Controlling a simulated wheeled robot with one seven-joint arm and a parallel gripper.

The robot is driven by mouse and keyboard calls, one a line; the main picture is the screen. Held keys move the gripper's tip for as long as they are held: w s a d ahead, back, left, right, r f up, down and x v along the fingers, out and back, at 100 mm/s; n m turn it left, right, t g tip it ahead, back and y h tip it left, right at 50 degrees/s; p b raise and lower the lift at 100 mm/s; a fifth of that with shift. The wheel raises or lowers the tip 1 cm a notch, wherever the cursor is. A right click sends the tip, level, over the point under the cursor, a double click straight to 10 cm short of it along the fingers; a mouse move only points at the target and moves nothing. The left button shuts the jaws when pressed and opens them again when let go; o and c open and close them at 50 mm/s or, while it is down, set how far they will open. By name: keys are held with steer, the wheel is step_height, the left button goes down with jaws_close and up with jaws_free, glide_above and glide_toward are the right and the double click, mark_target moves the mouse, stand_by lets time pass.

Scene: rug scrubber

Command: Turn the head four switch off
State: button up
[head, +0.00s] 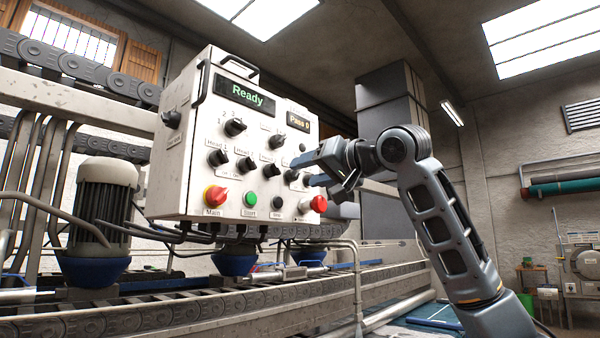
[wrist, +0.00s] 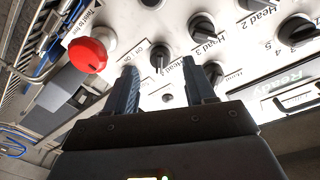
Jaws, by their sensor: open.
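The head four switch (head: 291,175) is a black rotary knob at the right end of the head row on the white control box (head: 187,130). In the wrist view the same knob (wrist: 160,54) lies just beyond and between my fingertips, with On/Off marks beside it. Its label is partly covered by a finger. My gripper (head: 310,170) is open at the box's right side, with nothing held. In the wrist view the fingers of my gripper (wrist: 163,75) point toward the knob and appear apart from it. I cannot tell its setting for certain.
The head three knob (wrist: 203,25) is close beside the right finger. A red stop button (head: 318,204) sticks out at the box's lower right; a red Main knob (head: 215,195) and green Start button (head: 250,198) line the bottom. The display (head: 246,93) reads Ready.

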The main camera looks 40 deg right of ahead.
mark_target(298, 174)
steer(key=shift+w, duration=1.6)
jaws_close()
